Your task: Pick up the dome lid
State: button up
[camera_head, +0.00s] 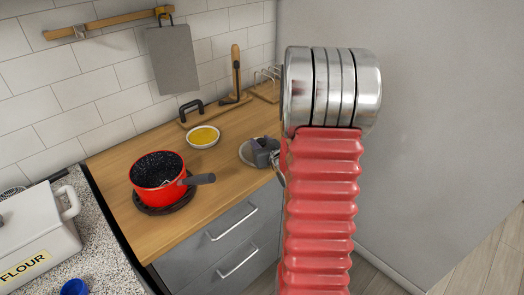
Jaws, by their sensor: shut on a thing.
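The dome lid (247,154) shows as a small pale, rounded shape near the right front edge of the wooden counter. My gripper (262,150), dark grey, is at its right side and hides much of it. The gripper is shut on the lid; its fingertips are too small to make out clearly. I cannot tell whether the lid touches the counter or is held just above it. My red ribbed arm with its silver joint hides what lies to the right of the gripper.
A red pot (146,170) stands on a dark trivet at the counter's front left. A bowl of yellow contents (203,136) sits left of the lid. A wooden stand (235,75) and a rack (265,85) are behind. A white flour box (35,235) is at left.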

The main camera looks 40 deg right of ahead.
aim_at(262, 140)
jog(key=c, duration=0.6)
jog(key=shift+r, duration=0.1)
grip_shut()
jog(key=shift+r, duration=4.95)
jog(key=shift+s, duration=0.1)
